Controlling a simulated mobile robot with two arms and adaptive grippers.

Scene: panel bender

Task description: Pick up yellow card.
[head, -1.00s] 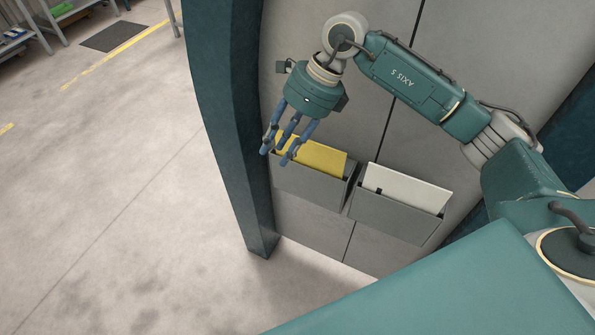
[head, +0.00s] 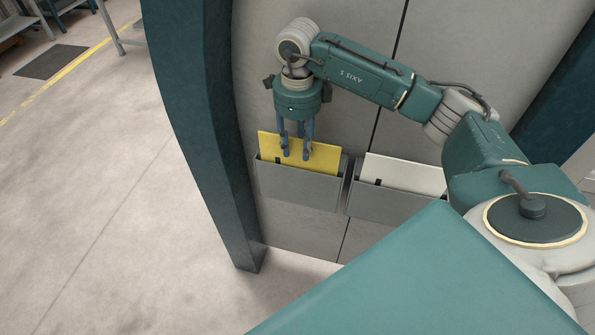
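The yellow card (head: 324,157) stands in the left grey wall pocket (head: 300,187), with its upper part showing above the rim. My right gripper (head: 295,156) reaches down from above, its blue fingers overlapping the left-middle of the card. At least two fingers show in front of the card's face. Whether they touch or clamp it, and whether a finger is behind it, I cannot tell. The card's lower part is hidden in the pocket. My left gripper is not in view.
A white card (head: 405,174) stands in a second grey pocket (head: 395,205) to the right. A dark teal frame post (head: 205,130) rises left of the pockets. Shelving (head: 120,35) stands far off at top left.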

